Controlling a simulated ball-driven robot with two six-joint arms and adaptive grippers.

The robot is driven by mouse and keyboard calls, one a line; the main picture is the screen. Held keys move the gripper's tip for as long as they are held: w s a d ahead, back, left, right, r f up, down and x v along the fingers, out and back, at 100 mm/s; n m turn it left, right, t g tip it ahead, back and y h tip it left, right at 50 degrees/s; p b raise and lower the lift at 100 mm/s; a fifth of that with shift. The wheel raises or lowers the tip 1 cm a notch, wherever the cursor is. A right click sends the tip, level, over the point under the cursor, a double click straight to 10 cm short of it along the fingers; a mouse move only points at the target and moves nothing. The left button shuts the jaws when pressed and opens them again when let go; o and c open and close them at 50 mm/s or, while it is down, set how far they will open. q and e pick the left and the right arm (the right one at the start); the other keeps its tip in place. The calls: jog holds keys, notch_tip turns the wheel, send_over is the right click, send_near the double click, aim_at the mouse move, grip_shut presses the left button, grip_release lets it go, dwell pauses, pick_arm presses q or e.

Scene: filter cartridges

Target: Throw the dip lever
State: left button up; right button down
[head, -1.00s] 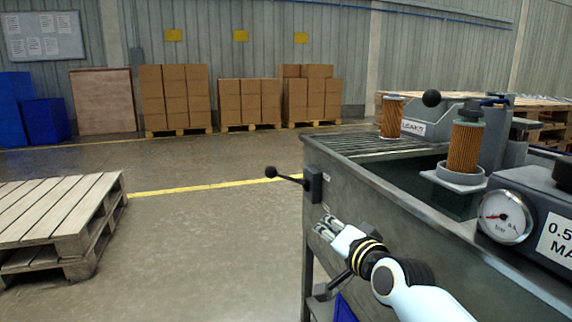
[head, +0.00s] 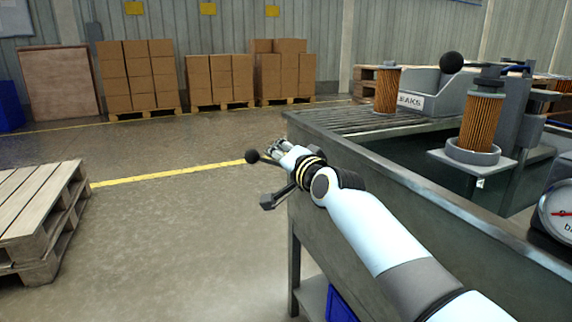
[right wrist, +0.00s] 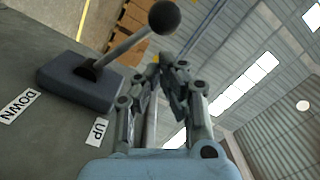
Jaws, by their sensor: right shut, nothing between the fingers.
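The dip lever is a thin rod ending in a black ball knob (head: 252,157), on the near left side of the metal tank (head: 420,208). In the right wrist view its knob (right wrist: 164,17) and rod slant out from a dark box (right wrist: 80,90), with DOWN (right wrist: 19,106) and UP (right wrist: 99,132) labels beside it. My right gripper (head: 278,146) is shut and empty, just right of the knob in the head view; its arm hides the lever's mount. In the right wrist view its fingertips (right wrist: 172,66) sit below the knob, apart from it. My left gripper is not in view.
An orange pleated cartridge (head: 482,122) stands in a grey cup over the tank. Another cartridge (head: 387,90) stands by a grey LEAKS bin (head: 428,92). A wooden pallet (head: 40,210) lies at left; the floor between is clear.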

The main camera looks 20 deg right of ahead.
aim_at(272, 161)
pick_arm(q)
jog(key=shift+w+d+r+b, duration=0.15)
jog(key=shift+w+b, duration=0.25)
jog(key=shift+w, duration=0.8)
pick_arm(e)
jog(key=shift+w+a, duration=0.15)
jog(key=shift+w, duration=1.3)
jog(key=shift+f, duration=0.15)
